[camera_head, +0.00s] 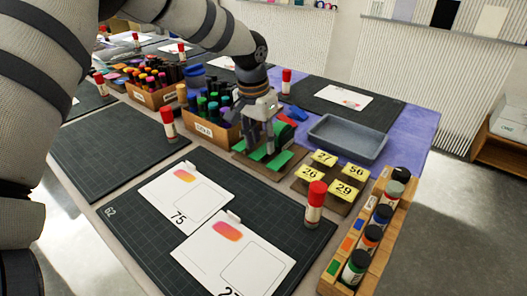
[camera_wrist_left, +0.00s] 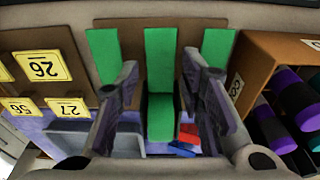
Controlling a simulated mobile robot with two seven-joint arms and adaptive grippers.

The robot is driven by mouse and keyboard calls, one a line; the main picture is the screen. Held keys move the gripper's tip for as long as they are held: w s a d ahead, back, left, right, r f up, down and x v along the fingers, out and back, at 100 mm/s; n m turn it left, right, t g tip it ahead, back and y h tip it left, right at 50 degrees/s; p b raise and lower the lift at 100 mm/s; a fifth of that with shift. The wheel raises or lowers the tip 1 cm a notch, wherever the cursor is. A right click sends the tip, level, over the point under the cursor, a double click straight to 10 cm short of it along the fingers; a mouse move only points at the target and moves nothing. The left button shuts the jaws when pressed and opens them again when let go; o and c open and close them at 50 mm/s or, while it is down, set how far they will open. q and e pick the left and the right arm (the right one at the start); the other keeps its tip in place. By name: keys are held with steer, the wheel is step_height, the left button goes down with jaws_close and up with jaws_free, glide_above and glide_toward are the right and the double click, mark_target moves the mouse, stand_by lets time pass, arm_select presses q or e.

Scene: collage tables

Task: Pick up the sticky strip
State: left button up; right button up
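Several green strips lie on a brown board (camera_head: 240,160); one (camera_head: 287,160) shows at the board's right in the head view. In the left wrist view there is a left strip (camera_wrist_left: 104,52), a middle strip (camera_wrist_left: 160,70) and a right strip (camera_wrist_left: 217,48). My left gripper (camera_head: 261,148) is over the board. I cannot tell how far the fingertips are above the board. My right gripper is not in view.
A grey tray (camera_head: 345,156) and several yellow number tags (camera_head: 310,173) are right of the board. A marker box (camera_head: 213,131) stands close on its left. White cards (camera_head: 185,195), a red-capped glue stick (camera_head: 315,203) and a wooden bottle rack (camera_head: 335,287) are in front.

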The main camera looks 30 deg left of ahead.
arm_select(q)
steer(key=shift+w+f, duration=0.15)
steer(key=shift+f, duration=0.4)
steer(key=shift+f, duration=0.25)
steer(key=c, duration=0.5)
